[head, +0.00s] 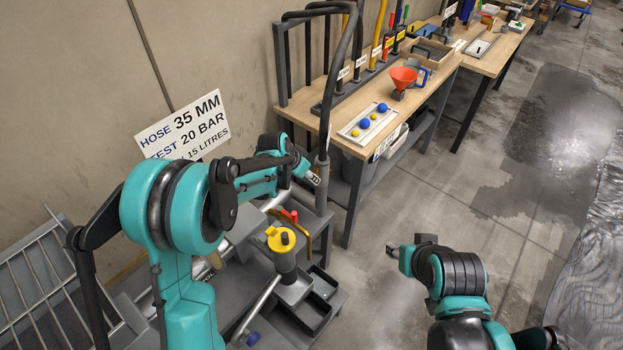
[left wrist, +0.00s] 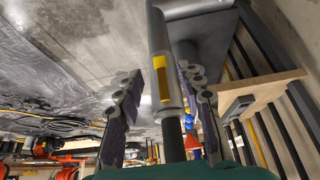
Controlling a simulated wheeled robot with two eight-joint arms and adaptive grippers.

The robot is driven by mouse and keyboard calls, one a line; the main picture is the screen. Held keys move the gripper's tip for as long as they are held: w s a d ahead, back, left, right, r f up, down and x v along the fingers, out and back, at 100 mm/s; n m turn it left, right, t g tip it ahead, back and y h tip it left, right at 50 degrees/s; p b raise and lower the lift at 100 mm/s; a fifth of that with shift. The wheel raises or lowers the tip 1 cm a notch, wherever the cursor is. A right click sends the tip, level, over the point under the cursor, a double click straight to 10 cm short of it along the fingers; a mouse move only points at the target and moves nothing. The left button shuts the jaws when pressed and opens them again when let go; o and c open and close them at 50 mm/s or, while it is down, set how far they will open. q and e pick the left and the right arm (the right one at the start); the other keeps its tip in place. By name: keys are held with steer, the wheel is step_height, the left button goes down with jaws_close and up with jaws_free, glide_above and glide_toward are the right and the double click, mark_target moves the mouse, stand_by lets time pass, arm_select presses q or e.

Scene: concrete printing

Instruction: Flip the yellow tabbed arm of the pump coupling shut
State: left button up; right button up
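In the left wrist view a grey upright pipe and coupling (left wrist: 163,45) runs down the middle, with a yellow strip (left wrist: 161,78), seemingly the yellow tab, flat against it. A black hose joins its end. My left gripper (left wrist: 163,98) is open, with a finger to each side of the pipe and gaps between; I cannot tell how far apart in depth. In the head view my left gripper (head: 313,178) is beside the grey upright (head: 322,170); the yellow tab is hidden there. My right gripper (head: 392,250) is over the floor, away from the coupling; its fingers are too small to read.
A yellow-topped post (head: 281,238) stands beside black trays (head: 308,315), near a red handle (head: 290,215). A wooden bench (head: 425,105) with an orange funnel (head: 403,78) and a ball tray (head: 368,123) lies behind.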

arm_select(q)
steer(key=v, duration=0.7)
steer(key=shift+s+r, duration=0.15)
steer(key=shift+r, duration=0.15)
steer(key=shift+a, duration=0.1)
steer(key=s+a+r+n+t+y, duration=0.1)
steer(key=s+a+r+n, duration=0.2)
steer(key=s, duration=0.4)
steer(key=s+a+r+n+y, duration=0.1)
steer(key=s+a+r, duration=0.1)
steer(key=s+r, duration=0.35)
steer(key=s+a+f+n, duration=0.1)
steer(key=s+a, duration=0.1)
steer(key=s, duration=0.5)
steer(key=s+a+f+n+t+y, duration=0.1)
steer(key=s+a+f+n, duration=0.1)
steer(key=s, duration=0.5)
steer(key=shift+s+a+f+y, duration=0.2)
steer(key=shift+s+a+y, duration=0.05)
steer(key=shift+a+y, duration=0.05)
